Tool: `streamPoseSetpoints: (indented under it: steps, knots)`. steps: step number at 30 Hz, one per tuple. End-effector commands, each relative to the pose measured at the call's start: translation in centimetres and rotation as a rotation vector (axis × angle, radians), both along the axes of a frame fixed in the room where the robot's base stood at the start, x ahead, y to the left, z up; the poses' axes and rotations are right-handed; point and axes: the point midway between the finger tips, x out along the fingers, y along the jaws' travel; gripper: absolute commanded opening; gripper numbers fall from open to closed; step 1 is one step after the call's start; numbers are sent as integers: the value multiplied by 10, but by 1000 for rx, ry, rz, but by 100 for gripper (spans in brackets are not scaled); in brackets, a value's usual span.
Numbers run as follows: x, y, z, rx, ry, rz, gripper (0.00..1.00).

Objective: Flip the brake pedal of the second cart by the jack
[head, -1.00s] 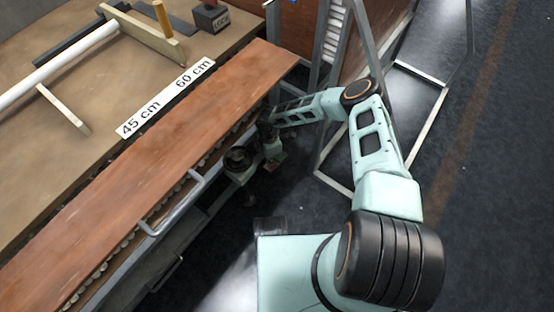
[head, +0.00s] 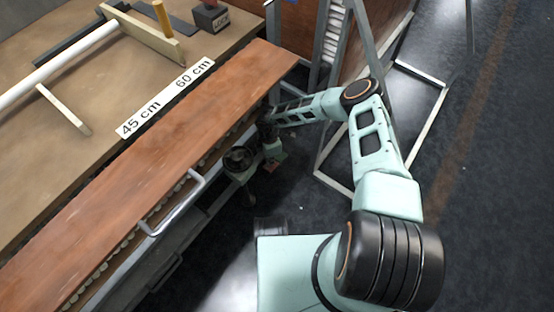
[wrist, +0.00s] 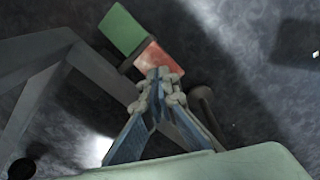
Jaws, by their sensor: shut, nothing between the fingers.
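In the wrist view a pedal shows a green half (wrist: 122,30) and a red half (wrist: 158,62), side by side. My gripper (wrist: 158,76) has its fingertips together at the near edge of the red half, with nothing between them. They overlap that edge in the picture; I cannot tell whether they touch it. In the head view my arm reaches down beside the bench, and the fingers cannot be made out there. A small reddish patch (head: 276,167) shows by my wrist; I cannot tell whether it is the pedal. I cannot identify the jack.
A long reddish-brown board (head: 150,170) with a metal handle (head: 175,205) below its edge runs along the bench, close to my wrist. Grey bars (wrist: 35,85) lie left of the fingers. Dark floor is open at the right.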

Motion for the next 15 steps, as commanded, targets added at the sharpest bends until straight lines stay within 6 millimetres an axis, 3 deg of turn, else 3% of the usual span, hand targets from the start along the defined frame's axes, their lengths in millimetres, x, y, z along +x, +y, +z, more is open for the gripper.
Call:
streamPoseSetpoints:
  steps: [15]
  knots:
    - [0, 0, -9, 0, 0, 0, 0]
